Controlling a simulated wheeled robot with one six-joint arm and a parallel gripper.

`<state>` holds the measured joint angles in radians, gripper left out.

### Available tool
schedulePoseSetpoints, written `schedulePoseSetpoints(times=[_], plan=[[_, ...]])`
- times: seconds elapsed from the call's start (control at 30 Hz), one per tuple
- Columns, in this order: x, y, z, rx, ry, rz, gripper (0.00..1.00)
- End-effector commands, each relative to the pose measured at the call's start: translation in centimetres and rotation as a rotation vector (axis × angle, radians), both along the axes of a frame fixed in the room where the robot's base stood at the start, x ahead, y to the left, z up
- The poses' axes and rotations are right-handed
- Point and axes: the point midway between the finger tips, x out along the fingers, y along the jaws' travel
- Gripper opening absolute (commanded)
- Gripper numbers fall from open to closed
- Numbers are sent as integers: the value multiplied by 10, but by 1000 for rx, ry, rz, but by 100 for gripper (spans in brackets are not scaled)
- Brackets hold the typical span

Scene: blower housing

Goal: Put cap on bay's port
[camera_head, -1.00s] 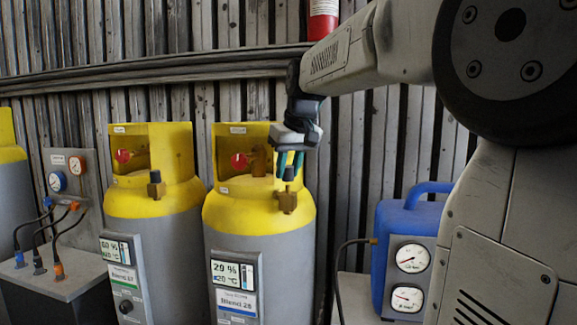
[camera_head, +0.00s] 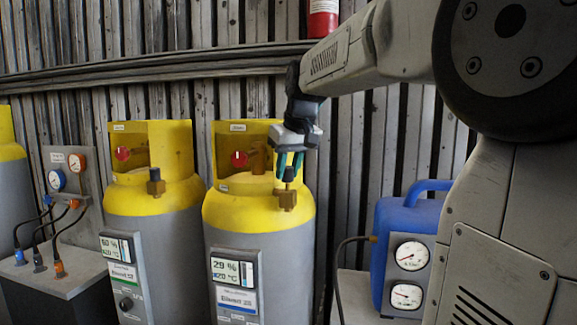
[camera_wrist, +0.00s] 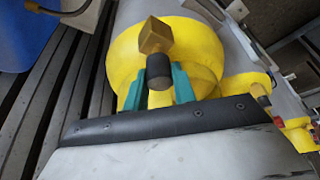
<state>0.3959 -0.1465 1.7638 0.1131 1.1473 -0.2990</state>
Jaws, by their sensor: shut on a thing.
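My gripper (camera_head: 290,165), with teal fingers, is shut on a small black cap (camera_head: 289,174) at the front of the right yellow-and-grey cylinder (camera_head: 225,218). The cap sits upright, directly above the brass port (camera_head: 287,200) on this cylinder, and appears to touch it. In the wrist view the black cap (camera_wrist: 159,70) lies between the teal fingers, in line with the brass port (camera_wrist: 155,37). I cannot tell how far it is seated. The middle cylinder (camera_head: 125,205) has its own brass port with a black cap (camera_head: 155,174) on it.
A display panel (camera_head: 233,285) reading 29 % is on the right cylinder. A blue unit with gauges (camera_head: 408,215) stands to the right. A gauge stand with hoses (camera_head: 65,180) is at the left. A corrugated wall with a rail (camera_head: 150,75) closes the back.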

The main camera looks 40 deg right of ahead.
Motion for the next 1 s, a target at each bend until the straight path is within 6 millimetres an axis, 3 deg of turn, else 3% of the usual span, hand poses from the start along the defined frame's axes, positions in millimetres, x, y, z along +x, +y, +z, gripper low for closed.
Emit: schedulePoseSetpoints(times=[0.87, 0.9, 0.97, 1.0], plan=[[0, 0, -22, 0, 0, 0, 5], [0, 0, -22, 0, -1, 0, 32], [0, 0, -22, 0, 0, 0, 48], [0, 0, -22, 0, 0, 0, 52]])
